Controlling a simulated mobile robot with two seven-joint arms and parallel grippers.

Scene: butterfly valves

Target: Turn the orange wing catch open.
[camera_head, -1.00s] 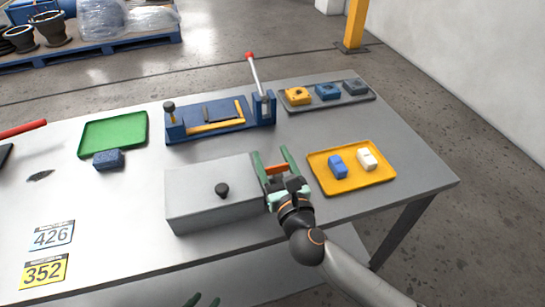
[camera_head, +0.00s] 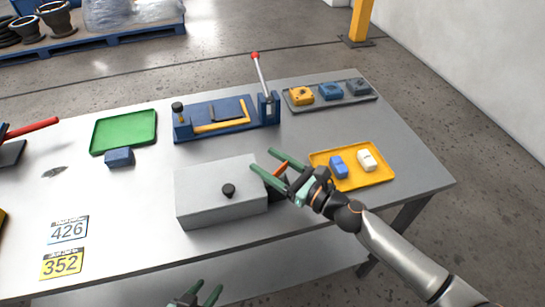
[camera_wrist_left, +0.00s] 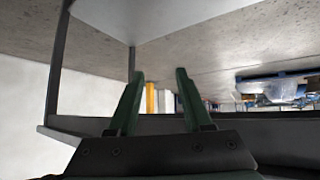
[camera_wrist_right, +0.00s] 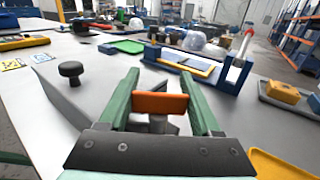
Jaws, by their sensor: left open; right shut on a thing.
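In the head view, the fingers point up-left and the catch is tilted. In the right wrist view, the catch (camera_wrist_right: 160,103) spans the space between the fingers, with a dark mount partly hidden behind it. My left gripper (camera_head: 203,294) is open and empty, low at the table's front; it also shows in the left wrist view (camera_wrist_left: 160,75).
A yellow tray (camera_head: 378,182) with a blue and a white piece lies right of the box, close to my right gripper. A blue fixture (camera_head: 190,132) with a red-tipped lever (camera_head: 260,75) stands behind. A green tray (camera_head: 125,125) and number cards lie left.

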